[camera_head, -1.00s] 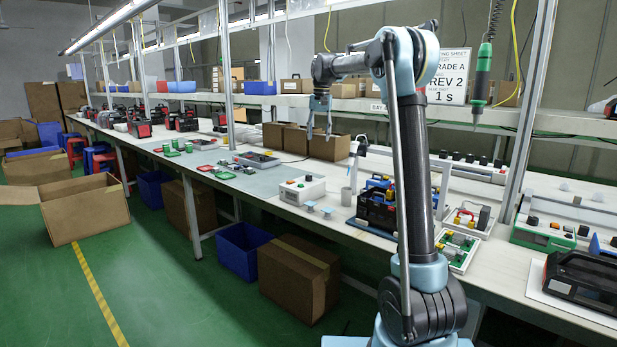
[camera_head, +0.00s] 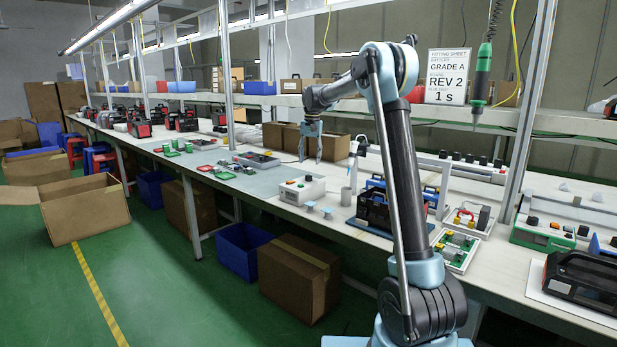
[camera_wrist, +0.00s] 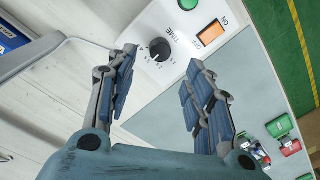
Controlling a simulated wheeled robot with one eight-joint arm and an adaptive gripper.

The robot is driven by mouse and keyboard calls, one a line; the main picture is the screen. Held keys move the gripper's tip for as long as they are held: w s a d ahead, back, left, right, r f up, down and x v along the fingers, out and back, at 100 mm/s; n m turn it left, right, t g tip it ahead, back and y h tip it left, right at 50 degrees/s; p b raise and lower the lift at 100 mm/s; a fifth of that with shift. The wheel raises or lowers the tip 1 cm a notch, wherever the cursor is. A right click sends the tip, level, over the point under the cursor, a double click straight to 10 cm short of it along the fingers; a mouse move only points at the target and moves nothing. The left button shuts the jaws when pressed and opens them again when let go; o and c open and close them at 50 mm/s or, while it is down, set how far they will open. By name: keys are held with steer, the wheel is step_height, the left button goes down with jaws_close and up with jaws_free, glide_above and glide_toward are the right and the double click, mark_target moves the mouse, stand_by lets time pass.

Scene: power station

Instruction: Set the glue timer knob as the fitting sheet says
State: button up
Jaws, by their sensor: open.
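The fitting sheet (camera_head: 447,77) stands on the upper shelf and reads "BATTERY GRADE A", "REV 2" and "1 s"; some small lines are too small to read. The white glue timer box (camera_head: 301,190) sits on the bench. In the wrist view its black knob (camera_wrist: 160,49) carries a white pointer mark and a scale, with "TIME" printed beside it. The exact setting is too small to read. My gripper (camera_head: 311,158) is open and empty above the bench, behind the box. In the wrist view my gripper (camera_wrist: 160,82) has its fingers either side of the knob's line, apart from it.
The box also has an orange ON/OFF switch (camera_wrist: 210,33) and a green button (camera_wrist: 187,4). A grey cup (camera_head: 346,195) and a black battery tool (camera_head: 378,212) stand to the right. Cardboard boxes (camera_head: 330,147) line the bench behind my gripper.

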mark_target(309, 178)
steer(key=f, duration=0.7)
steer(key=shift+a+f, duration=0.2)
steer(key=shift+f, duration=0.15)
steer(key=shift+c, duration=0.4)
steer(key=c, duration=1)
